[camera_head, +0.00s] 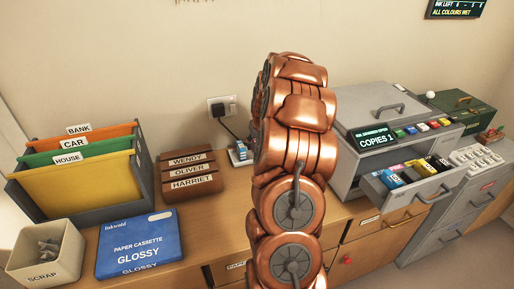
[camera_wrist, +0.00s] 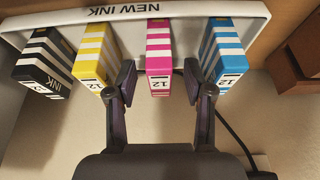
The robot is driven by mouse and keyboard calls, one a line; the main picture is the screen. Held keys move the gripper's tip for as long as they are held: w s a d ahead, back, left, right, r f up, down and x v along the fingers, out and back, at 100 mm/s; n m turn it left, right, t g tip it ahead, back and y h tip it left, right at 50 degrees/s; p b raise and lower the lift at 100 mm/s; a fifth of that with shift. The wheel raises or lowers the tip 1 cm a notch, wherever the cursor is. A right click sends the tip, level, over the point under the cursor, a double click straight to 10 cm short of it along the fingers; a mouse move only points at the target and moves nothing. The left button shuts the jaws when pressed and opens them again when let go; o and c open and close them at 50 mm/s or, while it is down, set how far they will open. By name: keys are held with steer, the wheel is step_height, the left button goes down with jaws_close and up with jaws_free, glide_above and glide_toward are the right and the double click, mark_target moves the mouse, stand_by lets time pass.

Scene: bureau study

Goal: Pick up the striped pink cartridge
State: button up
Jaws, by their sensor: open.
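The striped pink cartridge (camera_wrist: 158,56), pink and white with a 12 on its near end, stands in the white NEW INK tray (camera_wrist: 190,11) in the wrist view. My gripper (camera_wrist: 160,82) is open. Its fingertips are on either side of the pink cartridge's near end, with a gap on each side; I cannot tell how far they reach along it. Striped black (camera_wrist: 42,63), yellow (camera_wrist: 94,55) and cyan (camera_wrist: 223,53) cartridges stand in the same tray. In the head view my copper arm hides the pink cartridge.
A brown letter rack (camera_head: 187,172), blue paper cassette (camera_head: 138,243) and scrap bin (camera_head: 44,254) are left of my arm. A grey copier (camera_head: 352,110) with its drawer open is right. In the wrist view, the cyan cartridge is close to my right fingertip, and a black cable (camera_wrist: 236,137) runs nearby.

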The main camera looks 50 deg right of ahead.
jaws_close()
stand_by(0.4)
steer(key=shift+r, duration=0.2)
steer(key=shift+r+b, duration=0.35)
steer(key=shift+r, duration=0.6)
steer(key=shift+s+a+r, duration=0.1)
steer(key=shift+r, duration=0.55)
steer(key=s+a+r+b, duration=0.1)
steer(key=s+a+b, duration=0.1)
steer(key=s+a, duration=0.7)
steer(key=a, duration=0.3)
steer(key=shift+s+a+r, duration=0.2)
steer(key=shift+s+a, duration=0.05)
steer(key=shift+s, duration=0.05)
